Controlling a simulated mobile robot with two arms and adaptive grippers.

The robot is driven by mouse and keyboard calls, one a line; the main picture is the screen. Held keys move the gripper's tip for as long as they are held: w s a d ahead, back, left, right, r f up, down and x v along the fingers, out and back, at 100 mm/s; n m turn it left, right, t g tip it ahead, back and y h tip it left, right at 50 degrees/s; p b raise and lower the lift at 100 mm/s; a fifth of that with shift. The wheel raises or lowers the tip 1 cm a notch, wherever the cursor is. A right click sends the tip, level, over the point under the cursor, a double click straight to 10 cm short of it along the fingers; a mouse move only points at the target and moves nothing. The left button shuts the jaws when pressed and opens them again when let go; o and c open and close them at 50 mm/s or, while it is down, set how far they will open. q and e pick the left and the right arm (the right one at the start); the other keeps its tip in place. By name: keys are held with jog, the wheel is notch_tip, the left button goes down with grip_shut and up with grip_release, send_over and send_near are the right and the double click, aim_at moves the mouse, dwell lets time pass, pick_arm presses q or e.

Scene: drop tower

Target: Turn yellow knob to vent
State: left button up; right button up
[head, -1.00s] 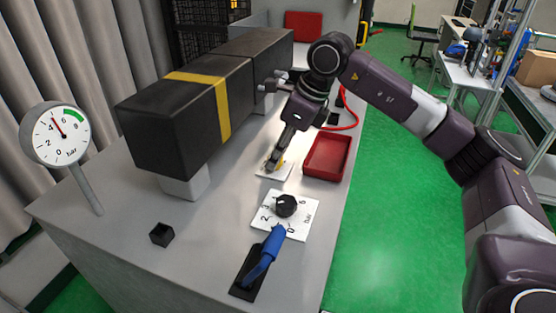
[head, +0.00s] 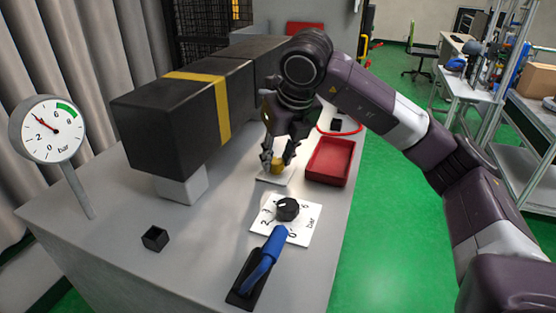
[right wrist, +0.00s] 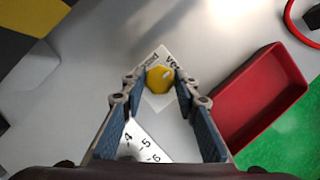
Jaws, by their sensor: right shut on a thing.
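The yellow knob (head: 277,168) sits on a small white plate (head: 274,181) on the grey bench top. In the right wrist view, the yellow knob (right wrist: 160,79) lies between the fingertips of my right gripper (right wrist: 157,84). My right gripper (head: 277,162) points down from above and is shut on the knob. Parts of two printed words show on the plate beyond the knob, the right one starting "ve". The rest of the lettering is hidden. My left gripper is not in view.
A red tray (head: 329,162) stands close right of the knob. A black dial (head: 287,209) and a blue-handled lever (head: 264,262) stand nearer. A big black block (head: 160,125) lies left. The round gauge (head: 47,130) has its needle pointing upper left.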

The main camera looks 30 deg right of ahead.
jog(key=shift+r, duration=0.1)
dwell(0.3)
jog(key=o, duration=1.1)
jog(key=v, duration=1.2)
jog(key=shift+a, duration=0.1)
